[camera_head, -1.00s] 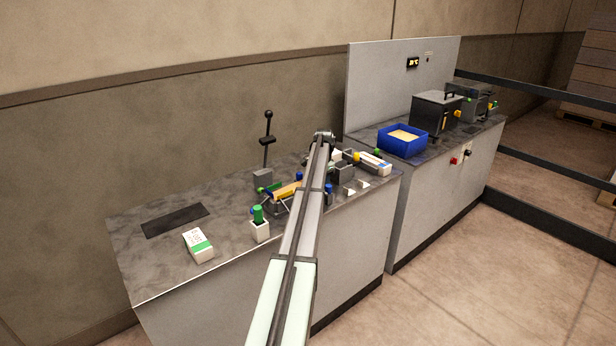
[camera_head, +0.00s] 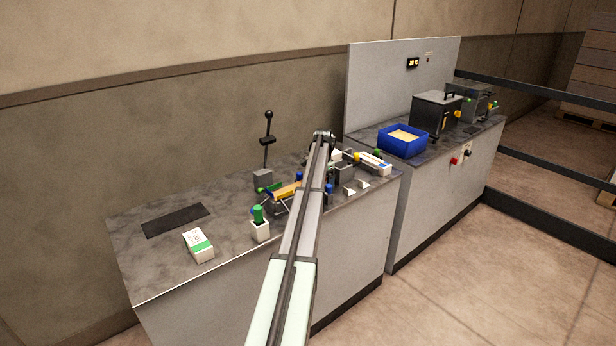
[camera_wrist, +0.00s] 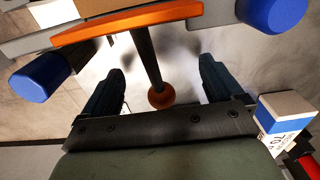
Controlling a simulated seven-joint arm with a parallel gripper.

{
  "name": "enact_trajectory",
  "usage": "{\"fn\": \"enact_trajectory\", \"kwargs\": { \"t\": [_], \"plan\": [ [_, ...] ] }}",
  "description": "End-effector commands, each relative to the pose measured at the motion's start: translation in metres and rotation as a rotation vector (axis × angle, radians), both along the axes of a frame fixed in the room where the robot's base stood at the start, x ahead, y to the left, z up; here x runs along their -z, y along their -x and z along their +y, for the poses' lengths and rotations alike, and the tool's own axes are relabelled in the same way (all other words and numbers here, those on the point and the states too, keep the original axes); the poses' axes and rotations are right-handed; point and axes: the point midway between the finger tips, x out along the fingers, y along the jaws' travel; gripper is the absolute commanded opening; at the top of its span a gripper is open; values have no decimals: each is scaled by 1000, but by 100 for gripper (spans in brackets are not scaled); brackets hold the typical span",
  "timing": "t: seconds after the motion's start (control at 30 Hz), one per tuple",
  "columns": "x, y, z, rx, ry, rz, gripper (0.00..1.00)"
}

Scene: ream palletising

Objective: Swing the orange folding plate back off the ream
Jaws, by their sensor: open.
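The orange folding plate (camera_wrist: 125,22) crosses the top of the wrist view; it also shows in the head view (camera_head: 287,190), just left of my arm. A dark rod (camera_wrist: 146,55) runs from it to a brownish-orange ball (camera_wrist: 161,96). My gripper (camera_wrist: 160,85) is open, with one finger on each side of the rod and ball and visible gaps between. In the head view my arm hides the gripper. A pale surface beside the plate at the top of the wrist view may be the ream; I cannot tell.
Blue knobs (camera_wrist: 38,77) (camera_wrist: 272,12) flank the plate. A white and blue box (camera_wrist: 285,116) lies close on the right. On the bench stand a white and green carton (camera_head: 198,245), a green-topped holder (camera_head: 260,225) and an upright lever (camera_head: 267,140). The bench's left part is mostly clear.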

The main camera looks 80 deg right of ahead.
Motion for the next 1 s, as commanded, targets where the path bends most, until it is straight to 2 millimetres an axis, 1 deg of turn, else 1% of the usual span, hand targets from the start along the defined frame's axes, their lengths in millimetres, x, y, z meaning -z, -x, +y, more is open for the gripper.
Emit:
{"fn": "enact_trajectory", "kwargs": {
  "t": [0.33,0.47,1.0],
  "plan": [
    [0,0,0,0,0,0,94],
    [-4,0,0,0,1,0,94],
    [-46,0,-1,0,1,0,94]
  ]
}}
